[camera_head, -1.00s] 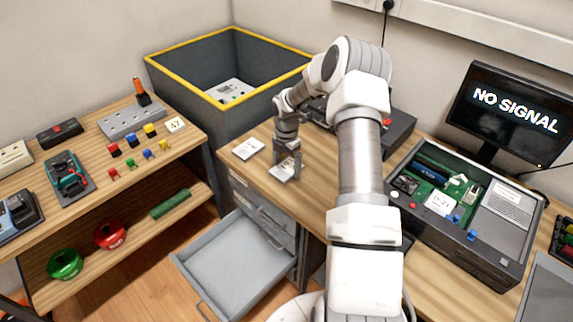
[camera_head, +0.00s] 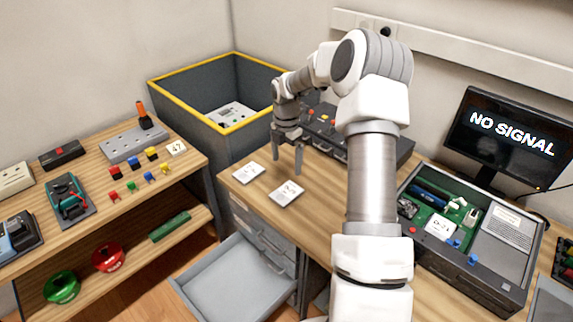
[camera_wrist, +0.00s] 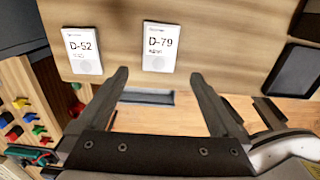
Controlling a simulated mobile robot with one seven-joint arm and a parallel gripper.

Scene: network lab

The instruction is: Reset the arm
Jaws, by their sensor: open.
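My gripper (camera_head: 287,165) is open and empty, pointing down above the desk in the head view. A white card (camera_head: 286,193) lies on the desk just in front of and below it, and a second white card (camera_head: 247,173) lies to its left. In the wrist view my two fingers (camera_wrist: 160,85) stand wide apart with nothing between them. There the card marked D-79 (camera_wrist: 160,47) lies beyond the fingertips, and the card marked D-52 (camera_wrist: 82,51) lies left of it.
An open grey drawer (camera_head: 228,280) juts out below the desk. A yellow-rimmed bin (camera_head: 190,67) stands behind. A black device (camera_head: 385,152) sits behind my arm. An open case (camera_head: 490,277) and a monitor (camera_head: 505,135) are at the right. A shelf (camera_head: 95,208) with small parts stands left.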

